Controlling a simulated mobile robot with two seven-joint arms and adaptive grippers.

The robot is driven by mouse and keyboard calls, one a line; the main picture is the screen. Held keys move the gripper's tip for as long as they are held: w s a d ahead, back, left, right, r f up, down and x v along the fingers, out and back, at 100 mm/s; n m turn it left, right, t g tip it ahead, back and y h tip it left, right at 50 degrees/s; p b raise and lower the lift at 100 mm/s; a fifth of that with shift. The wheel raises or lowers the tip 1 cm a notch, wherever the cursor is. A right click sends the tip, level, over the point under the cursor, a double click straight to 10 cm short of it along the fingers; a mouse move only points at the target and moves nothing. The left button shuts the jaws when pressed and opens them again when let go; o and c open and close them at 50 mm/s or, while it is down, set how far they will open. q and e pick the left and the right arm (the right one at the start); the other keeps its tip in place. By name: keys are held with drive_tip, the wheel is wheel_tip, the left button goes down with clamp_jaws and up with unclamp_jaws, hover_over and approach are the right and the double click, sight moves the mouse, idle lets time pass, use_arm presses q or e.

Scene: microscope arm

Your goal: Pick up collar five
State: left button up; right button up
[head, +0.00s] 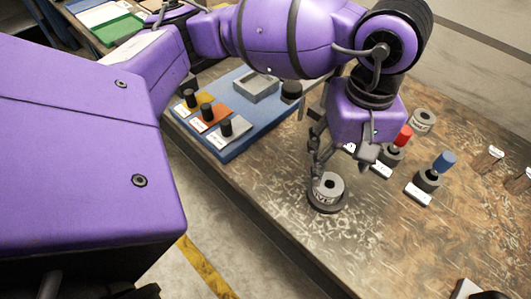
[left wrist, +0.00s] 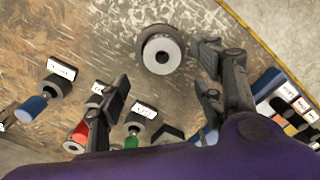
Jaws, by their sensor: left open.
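A pale grey ring-shaped collar (head: 328,187) with lettering on its side sits on a dark round base on the table. I cannot read the lettering, so I cannot tell whether it is collar five. The collar also shows in the left wrist view (left wrist: 161,54), hole facing the camera, between and beyond the fingers. My left gripper (head: 341,160) is open, just above this collar, with one finger partly in front of it. In the left wrist view the open gripper (left wrist: 160,72) has nothing between its fingers. My right gripper is not in view.
Another grey collar (head: 424,121) lies farther back. Red-topped (head: 403,136) and blue-topped (head: 444,161) pieces stand in dark holders with labels, right of the gripper. A green-topped one (left wrist: 131,140) shows in the wrist view. A blue tray (head: 220,143) with black knobs lies left. The table's front right is mostly clear.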

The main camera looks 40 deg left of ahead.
sight(334, 180)
use_arm(q)
wheel_tip(334, 180, down, 7)
drive_tip(key=shift+f, duration=0.15)
drive_tip(key=shift+w, duration=0.15)
clamp_jaws()
idle(0.6)
